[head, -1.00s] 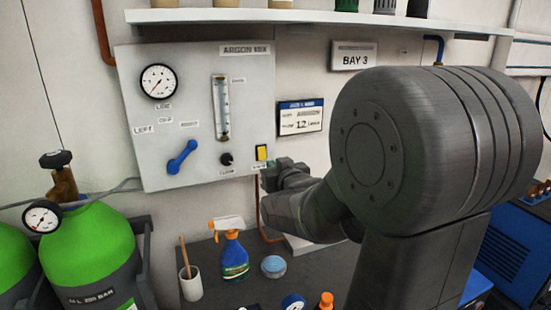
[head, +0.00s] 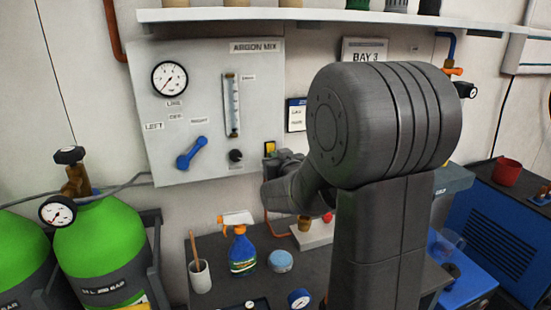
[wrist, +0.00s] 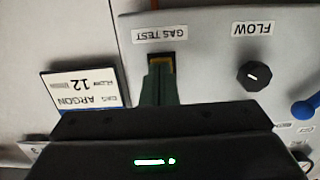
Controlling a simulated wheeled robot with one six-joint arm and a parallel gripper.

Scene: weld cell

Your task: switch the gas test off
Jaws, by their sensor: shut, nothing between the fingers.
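The gas test switch (head: 270,147) is a small yellow rocker in a black frame at the lower right of the grey argon panel (head: 205,90). In the wrist view the switch (wrist: 162,59) sits beside the upside-down GAS TEST label (wrist: 160,34). My gripper (wrist: 158,70) is shut and empty, its fingertips right at the switch and overlapping part of it. I cannot tell whether they touch it or which way the rocker is tipped. In the head view my gripper (head: 276,160) is just below the switch, its tips partly hidden by my arm.
The black flow knob (head: 235,156) and blue lever (head: 191,153) are left of the switch. A shelf (head: 320,16) runs above. Green cylinders (head: 95,245) stand at left.

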